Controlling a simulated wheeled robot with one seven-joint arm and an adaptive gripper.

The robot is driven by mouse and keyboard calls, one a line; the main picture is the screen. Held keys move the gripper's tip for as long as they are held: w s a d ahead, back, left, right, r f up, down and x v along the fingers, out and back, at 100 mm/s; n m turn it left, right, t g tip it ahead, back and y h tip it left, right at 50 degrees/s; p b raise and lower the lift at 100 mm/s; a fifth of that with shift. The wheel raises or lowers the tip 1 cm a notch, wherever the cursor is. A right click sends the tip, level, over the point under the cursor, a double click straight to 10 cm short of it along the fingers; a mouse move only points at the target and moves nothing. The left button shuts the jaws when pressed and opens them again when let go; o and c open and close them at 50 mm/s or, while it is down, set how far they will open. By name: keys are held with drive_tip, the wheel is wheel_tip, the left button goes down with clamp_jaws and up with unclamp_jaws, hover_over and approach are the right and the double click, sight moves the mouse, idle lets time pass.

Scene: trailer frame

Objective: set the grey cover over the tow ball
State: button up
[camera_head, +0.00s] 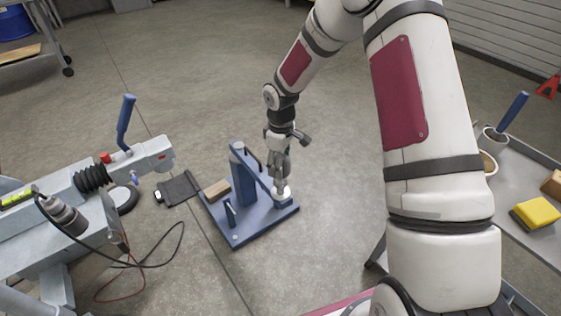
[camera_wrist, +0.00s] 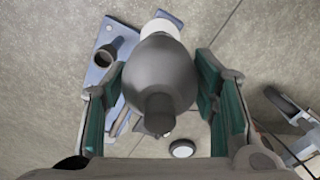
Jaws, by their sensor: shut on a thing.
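My gripper (camera_head: 281,180) points down at the right part of a blue stand (camera_head: 240,228) on the floor. In the wrist view, the grey cover (camera_wrist: 162,75) is a rounded dark grey body with a short stub towards the camera. It sits between my green-padded fingers (camera_wrist: 165,100), which are shut on it. A white round part (camera_wrist: 161,27) shows just beyond the cover, and a whitish part (camera_head: 283,191) shows under my fingers in the head view. I cannot make out a separate tow ball, nor tell whether the cover touches the stand.
The trailer frame with its coupling head (camera_head: 150,155) and blue-handled lever (camera_head: 126,120) stands at left. A grey cart with a yellow block (camera_head: 537,213) is at right. The floor behind the stand is clear.

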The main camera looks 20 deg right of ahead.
drive_tip(key=shift+f+b, duration=2.55)
drive_tip(key=shift+f, duration=1)
drive_tip(key=o, duration=1.1)
drive_tip(key=shift+r, duration=0.1)
wheel_tip(320, 180, up, 10)
drive_tip(key=shift+r, duration=0.95)
